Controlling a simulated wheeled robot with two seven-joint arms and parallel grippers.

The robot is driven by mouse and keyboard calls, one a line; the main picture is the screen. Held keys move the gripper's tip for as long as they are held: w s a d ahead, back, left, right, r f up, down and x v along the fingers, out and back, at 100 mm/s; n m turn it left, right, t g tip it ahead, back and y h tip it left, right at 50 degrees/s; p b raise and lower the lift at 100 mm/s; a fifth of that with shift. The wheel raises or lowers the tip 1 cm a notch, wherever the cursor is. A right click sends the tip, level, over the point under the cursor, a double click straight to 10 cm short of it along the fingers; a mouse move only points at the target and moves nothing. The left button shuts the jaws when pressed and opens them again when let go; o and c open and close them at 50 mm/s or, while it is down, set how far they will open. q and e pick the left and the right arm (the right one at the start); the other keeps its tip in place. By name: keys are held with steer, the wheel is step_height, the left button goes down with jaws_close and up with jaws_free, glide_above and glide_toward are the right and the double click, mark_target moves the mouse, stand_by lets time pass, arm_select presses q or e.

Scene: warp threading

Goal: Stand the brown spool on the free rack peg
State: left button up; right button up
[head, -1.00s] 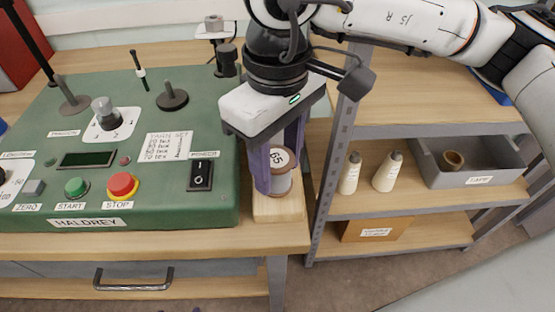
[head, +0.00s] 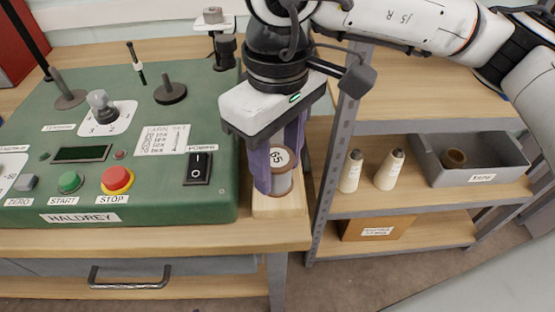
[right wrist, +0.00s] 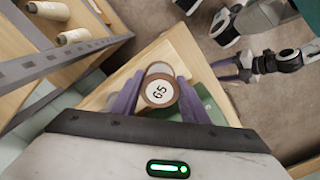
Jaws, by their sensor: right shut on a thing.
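The brown spool (head: 282,181) has brown end flanges, a pale grey winding and a white top label reading 65. It is upright between the purple fingers of my right gripper (head: 277,178), which is shut on it. The spool also shows end-on in the right wrist view (right wrist: 159,92). Below it is a pale wooden rack block (head: 279,208) at the bench's right front corner. The rack peg is hidden, and I cannot tell whether the spool touches the block. My left gripper (right wrist: 228,69) shows small in the right wrist view, its opening unclear.
A green control console (head: 140,192) stands close left of the block. A metal shelf upright (head: 334,165) is close on the right. The shelf holds two cream cones (head: 388,170) and a grey bin (head: 480,165) with a brown ring in it.

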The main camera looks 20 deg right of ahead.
steer(key=o, duration=1)
steer(key=shift+c, duration=0.2)
step_height(320, 180, up, 10)
steer(key=shift+r, duration=0.15)
steer(key=shift+s, duration=0.15)
